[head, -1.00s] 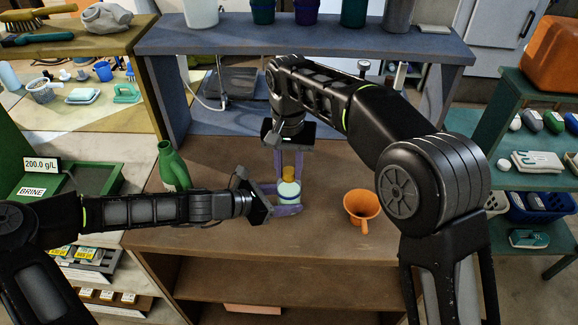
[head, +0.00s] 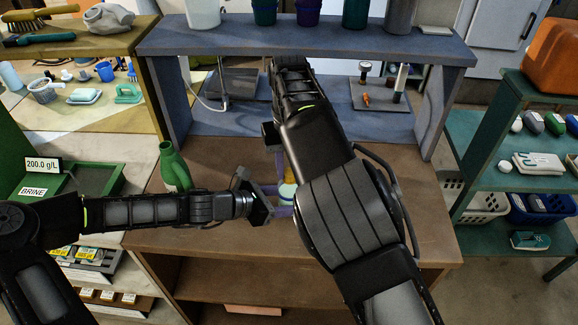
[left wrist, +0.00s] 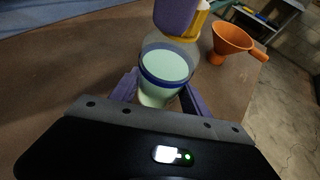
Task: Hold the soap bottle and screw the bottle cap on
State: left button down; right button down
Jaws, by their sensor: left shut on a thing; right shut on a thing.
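The soap bottle (head: 286,192) stands upright on the brown bench, partly hidden by my right arm in the head view. In the left wrist view the bottle (left wrist: 163,82) shows a pale green body, a blue band and a clear upper part. My left gripper (head: 281,200) is shut on the bottle's body from the left. The yellow-orange cap (left wrist: 197,28) is at the bottle's top, between the purple fingers of my right gripper (left wrist: 180,15). The right gripper is shut on the cap from above. Whether the cap touches the neck is hard to tell.
A green jug (head: 173,167) stands on the bench left of the bottle. An orange funnel (left wrist: 230,40) stands near the bottle in the left wrist view; my right arm hides it in the head view. A blue shelf (head: 300,38) with pots runs along the back.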

jog(key=c, duration=1.3)
grip_release()
jog(key=shift+o, duration=0.2)
